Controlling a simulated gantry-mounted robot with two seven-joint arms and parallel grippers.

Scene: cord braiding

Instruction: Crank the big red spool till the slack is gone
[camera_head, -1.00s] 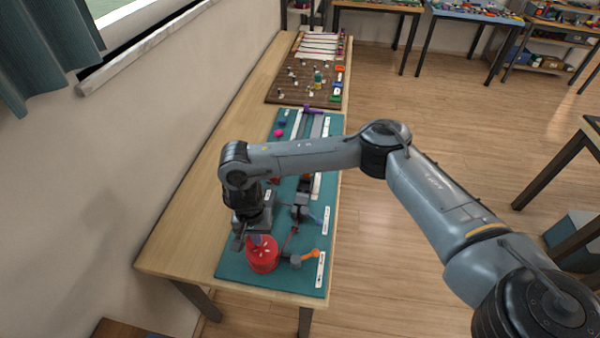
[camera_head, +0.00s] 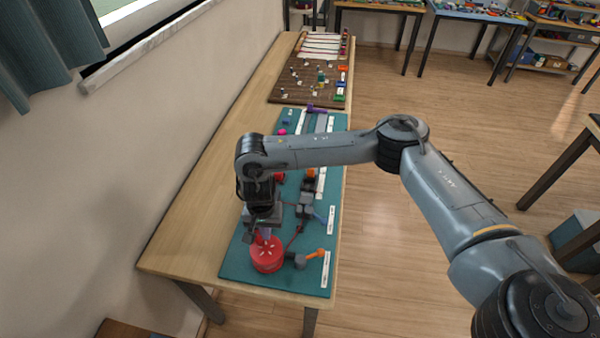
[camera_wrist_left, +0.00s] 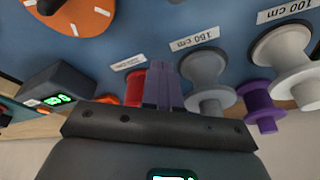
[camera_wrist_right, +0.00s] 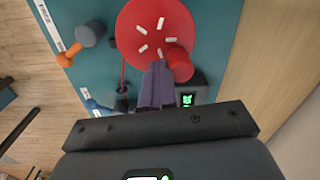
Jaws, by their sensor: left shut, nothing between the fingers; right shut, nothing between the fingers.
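The big red spool (camera_head: 267,258) stands at the near end of the teal board (camera_head: 237,266). In the right wrist view its round red face (camera_wrist_right: 140,32) has white radial marks, and a red crank knob (camera_wrist_right: 180,64) sticks up near its rim. My right gripper (camera_head: 264,233) is over the spool's far side. Its purple fingers (camera_wrist_right: 156,82) are shut and empty, with the tips beside the knob; I cannot tell whether they touch it. A thin red cord (camera_wrist_right: 123,75) runs straight from the spool to a dark post. My left gripper (camera_wrist_left: 163,84) is shut and empty.
A grey cylinder with an orange lever (camera_wrist_right: 68,56) stands beside the spool, near a FREE label. A small green display (camera_wrist_right: 188,99) lies close to my right fingers. The left wrist view shows an orange disc (camera_wrist_left: 72,14), a grey spool (camera_wrist_left: 205,75) and a white spool (camera_wrist_left: 283,55).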

